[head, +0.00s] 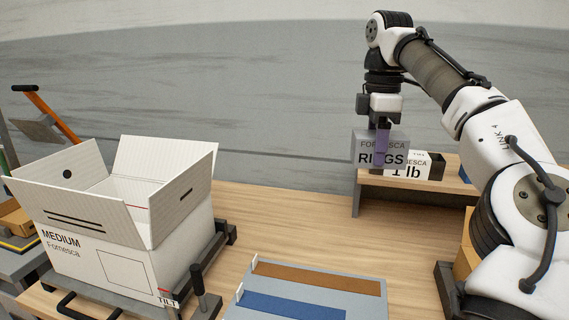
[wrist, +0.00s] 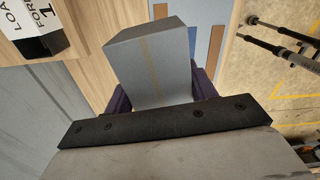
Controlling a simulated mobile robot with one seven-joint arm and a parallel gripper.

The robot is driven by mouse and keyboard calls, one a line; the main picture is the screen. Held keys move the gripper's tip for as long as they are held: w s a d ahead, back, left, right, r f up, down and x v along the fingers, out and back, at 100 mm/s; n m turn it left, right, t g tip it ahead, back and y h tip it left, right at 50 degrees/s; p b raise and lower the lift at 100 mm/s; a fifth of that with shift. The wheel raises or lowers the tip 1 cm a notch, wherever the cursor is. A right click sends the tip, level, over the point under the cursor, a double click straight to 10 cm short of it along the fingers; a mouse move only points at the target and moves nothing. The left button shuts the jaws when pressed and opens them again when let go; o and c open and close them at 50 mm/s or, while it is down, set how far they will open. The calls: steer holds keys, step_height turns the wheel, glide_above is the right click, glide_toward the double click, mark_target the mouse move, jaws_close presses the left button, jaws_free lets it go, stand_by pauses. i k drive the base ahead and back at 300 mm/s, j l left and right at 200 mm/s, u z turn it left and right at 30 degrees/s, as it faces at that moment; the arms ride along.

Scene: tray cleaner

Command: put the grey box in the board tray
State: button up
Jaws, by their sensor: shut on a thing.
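The grey box (head: 367,150), printed "RINGS", is held in my gripper (head: 381,145) at the right of the head view. My gripper is shut on it, with purple fingers on its sides. In the wrist view the grey box (wrist: 155,60) sits between the fingers and has a tan stripe down its face. A flat grey tray (head: 300,292) with a brown and a blue strip lies at the bottom middle of the head view, apart from the box. It seems to be the board tray. Part of it is cut off.
A large open white carton (head: 120,255) on a dark stand fills the left. The wooden table (head: 290,215) is clear between carton and shelf.

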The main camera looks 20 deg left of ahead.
mark_target(20, 216)
steer(key=j+u, duration=0.3)
steer(key=j, duration=1.4)
steer(key=j+u, duration=0.1)
steer(key=j, duration=0.4)
steer(key=i+j, duration=0.15)
steer(key=j, duration=0.35)
steer(key=j+u, duration=0.15)
steer(key=j, duration=0.4)
steer(key=i+j, duration=0.15)
steer(key=j, duration=0.35)
steer(key=i+j+u, duration=0.15)
steer(key=j, duration=0.35)
